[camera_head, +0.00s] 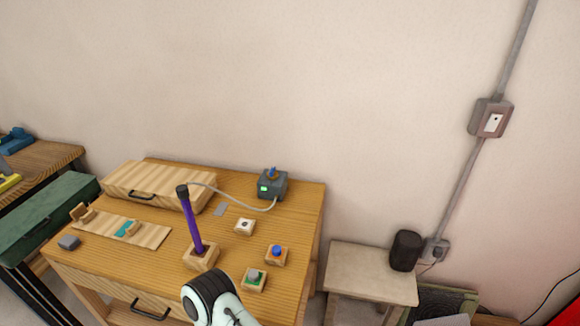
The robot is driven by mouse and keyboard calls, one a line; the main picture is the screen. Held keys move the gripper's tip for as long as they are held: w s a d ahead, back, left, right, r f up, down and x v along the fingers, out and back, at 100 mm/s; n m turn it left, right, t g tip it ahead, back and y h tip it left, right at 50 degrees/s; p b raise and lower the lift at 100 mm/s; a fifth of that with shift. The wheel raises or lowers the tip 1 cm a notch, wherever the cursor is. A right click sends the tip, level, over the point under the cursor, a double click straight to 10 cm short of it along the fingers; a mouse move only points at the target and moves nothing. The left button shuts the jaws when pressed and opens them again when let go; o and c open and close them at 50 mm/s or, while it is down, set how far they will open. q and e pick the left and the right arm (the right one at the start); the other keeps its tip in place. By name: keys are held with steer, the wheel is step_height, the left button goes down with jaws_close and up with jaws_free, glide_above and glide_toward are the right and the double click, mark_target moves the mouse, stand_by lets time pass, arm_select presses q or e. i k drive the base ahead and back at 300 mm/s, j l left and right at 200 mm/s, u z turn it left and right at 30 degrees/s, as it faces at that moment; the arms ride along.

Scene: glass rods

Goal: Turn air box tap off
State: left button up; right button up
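The air box (273,187) is a small dark grey box at the back right of the wooden table. It has a blue tap (271,172) on top and a lit green patch on its front. A pale hose (236,196) runs from the box to the black cap of an upright purple rod (192,222), which stands in a wooden block. A white and black part of my arm shows at the bottom edge, in front of the table. Neither gripper is in view.
A wooden case (160,186) lies at the back left. A stool with a black speaker (405,250) stands right of the table (110,262).

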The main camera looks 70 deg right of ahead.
mark_target(272, 175)
steer(key=k+l, duration=0.3)
steer(key=l, duration=0.15)
steer(key=k+l, duration=0.35)
